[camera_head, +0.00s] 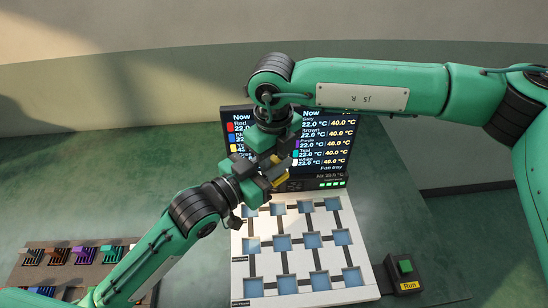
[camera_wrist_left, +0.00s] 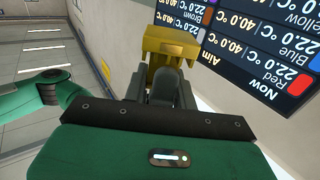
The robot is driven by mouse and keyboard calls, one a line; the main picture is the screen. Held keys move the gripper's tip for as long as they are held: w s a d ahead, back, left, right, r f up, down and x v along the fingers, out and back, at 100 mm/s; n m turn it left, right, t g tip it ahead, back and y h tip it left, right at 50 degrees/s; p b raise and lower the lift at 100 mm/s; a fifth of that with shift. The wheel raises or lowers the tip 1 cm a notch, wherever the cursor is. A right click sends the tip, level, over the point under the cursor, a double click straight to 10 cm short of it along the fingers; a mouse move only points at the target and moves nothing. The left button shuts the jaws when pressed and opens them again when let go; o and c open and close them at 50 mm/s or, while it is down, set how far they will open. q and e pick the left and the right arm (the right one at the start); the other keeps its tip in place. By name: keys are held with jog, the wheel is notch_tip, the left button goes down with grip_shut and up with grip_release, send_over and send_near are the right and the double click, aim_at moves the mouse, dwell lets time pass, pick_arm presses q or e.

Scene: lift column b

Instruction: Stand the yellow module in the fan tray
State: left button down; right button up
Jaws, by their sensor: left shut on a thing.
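The yellow module (camera_head: 281,181) is held up in front of the display, above the far edge of the fan tray (camera_head: 268,263). My left gripper (camera_head: 268,181) is shut on it; the left wrist view shows the yellow module (camera_wrist_left: 172,44) at the ends of the dark fingers (camera_wrist_left: 165,88). My right gripper (camera_head: 272,162) points down right beside the module and overlaps the left gripper in the head view. I cannot tell whether its fingers touch the module or how far apart they are. The tray is a white board with several square blue pockets joined by dark lines; no module shows in them.
A display (camera_head: 330,140) with temperature readings stands behind the tray. A rack (camera_head: 40,271) with several coloured modules is at lower left, partly behind my left arm. A box with a green Run button (camera_head: 404,267) is right of the tray. The green surface further right is clear.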

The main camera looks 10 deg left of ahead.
grip_shut()
pick_arm(q)
jog(key=c, duration=1.1)
grip_release()
jog(key=shift+o, duration=0.2)
